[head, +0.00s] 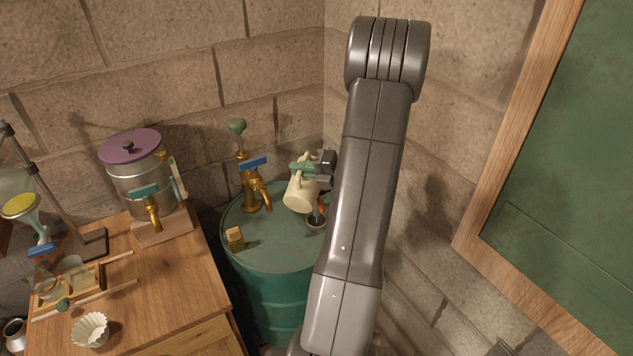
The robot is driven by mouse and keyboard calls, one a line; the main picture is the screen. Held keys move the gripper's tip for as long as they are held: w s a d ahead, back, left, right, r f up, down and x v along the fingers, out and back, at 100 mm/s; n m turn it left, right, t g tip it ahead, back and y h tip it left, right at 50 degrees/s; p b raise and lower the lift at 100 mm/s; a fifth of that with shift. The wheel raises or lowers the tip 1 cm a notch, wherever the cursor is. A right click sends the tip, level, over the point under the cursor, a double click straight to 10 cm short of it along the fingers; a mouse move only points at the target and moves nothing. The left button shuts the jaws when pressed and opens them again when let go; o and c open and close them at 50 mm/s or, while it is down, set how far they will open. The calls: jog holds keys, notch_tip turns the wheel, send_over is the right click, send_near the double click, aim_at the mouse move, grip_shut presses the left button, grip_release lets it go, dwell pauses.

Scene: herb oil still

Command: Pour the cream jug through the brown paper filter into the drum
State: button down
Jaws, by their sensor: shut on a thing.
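My gripper (304,170) is shut on the cream jug (300,194), near its handle. The jug is tilted and held above the top of the green drum (258,245). Just below and right of it, a small dark round fitting (315,224) sits on the drum top, partly hidden by my arm. A small orange-brown patch shows between jug and fitting; I cannot tell whether it is the brown paper filter or liquid. A pale fluted paper filter (90,329) sits on the wooden table.
A brass tap (252,188) with a blue lever and a small tan block (235,238) are on the drum top. The wooden table (190,290) holds a steel pot (138,178) with a purple lid, and glassware. A green wood-framed panel (570,190) stands at right. Stone walls close the corner.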

aim_at(297, 195)
jog(key=shift+w+r, duration=0.2)
jog(key=shift+w, duration=0.2)
jog(key=shift+s+a+f+n+b, duration=0.2)
jog(key=shift+s+f+n+b, duration=0.2)
jog(key=shift+s+f+b, duration=1.1)
jog(key=shift+b, duration=0.55)
jog(key=shift+s+a+r+n+t+b, duration=0.1)
jog(key=shift+s+n+t+b, duration=0.05)
jog(key=shift+n+t+b, duration=0.15)
jog(key=shift+r, duration=0.25)
jog(key=f+b, duration=0.1)
jog(key=b, duration=0.2)
jog(key=s+f+n+b, duration=0.1)
jog(key=b, duration=0.1)
jog(key=f+n+b, duration=0.1)
jog(key=b, duration=0.2)
jog(key=shift+s+a+f+t+b, duration=0.15)
jog(key=shift+s+a+t+b, duration=0.05)
jog(key=shift+s+t+b, duration=0.15)
jog(key=s+a+f+n+t+y+b, duration=0.1)
jog(key=s+f+n+b, duration=0.5)
jog(key=b, duration=1)
jog(key=f+n, duration=0.1)
jog(key=n, duration=0.2)
jog(key=shift+s+a+f+n+t, duration=0.2)
jog(key=shift+s+a+n+t, duration=0.1)
jog(key=shift+s+n+t, duration=0.1)
